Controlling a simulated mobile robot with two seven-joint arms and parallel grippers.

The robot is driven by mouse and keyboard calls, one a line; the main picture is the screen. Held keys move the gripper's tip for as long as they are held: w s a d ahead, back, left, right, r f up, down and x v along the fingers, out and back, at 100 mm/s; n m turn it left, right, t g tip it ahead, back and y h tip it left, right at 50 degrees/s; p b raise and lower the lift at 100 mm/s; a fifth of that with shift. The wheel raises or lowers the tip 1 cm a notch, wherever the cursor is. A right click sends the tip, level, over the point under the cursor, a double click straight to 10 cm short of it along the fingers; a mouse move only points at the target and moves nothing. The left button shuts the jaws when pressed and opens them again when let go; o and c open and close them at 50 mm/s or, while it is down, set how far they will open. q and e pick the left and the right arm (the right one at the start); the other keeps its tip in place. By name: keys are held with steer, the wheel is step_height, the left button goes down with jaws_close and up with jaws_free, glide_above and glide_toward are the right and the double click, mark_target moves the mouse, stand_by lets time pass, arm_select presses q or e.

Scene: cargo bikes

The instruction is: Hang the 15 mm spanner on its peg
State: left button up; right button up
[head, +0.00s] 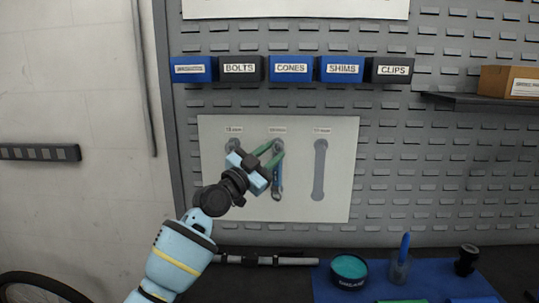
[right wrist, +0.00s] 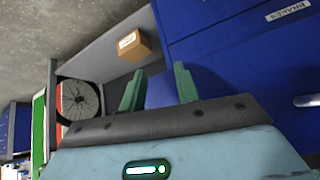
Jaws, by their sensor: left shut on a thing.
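My left gripper (head: 272,152) is at the white tool board (head: 340,185), with its green fingers shut on the upper end of a blue-handled spanner (head: 277,181). The spanner points straight down along the middle place of the board, its lower end showing a metal head. The label above this place is too small to read surely. The gripper hides the peg, so I cannot tell whether the spanner is on it. My right gripper shows in the right wrist view (right wrist: 158,88), its green fingers apart with nothing seen between them.
A grey spanner outline (head: 320,170) on the right of the board is bare; the left one is mostly hidden by my arm. Labelled bins (head: 291,69) run above. Below, a grease tub (head: 349,270) and a cup (head: 399,268) stand on a blue mat. A cardboard box (right wrist: 135,43) sits on a shelf.

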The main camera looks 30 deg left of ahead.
arm_select(q)
steer(key=o, duration=1.1)
steer(key=shift+c, duration=0.2)
steer(key=v, duration=0.8)
steer(key=shift+b, duration=0.35)
steer(key=shift+w, duration=0.1)
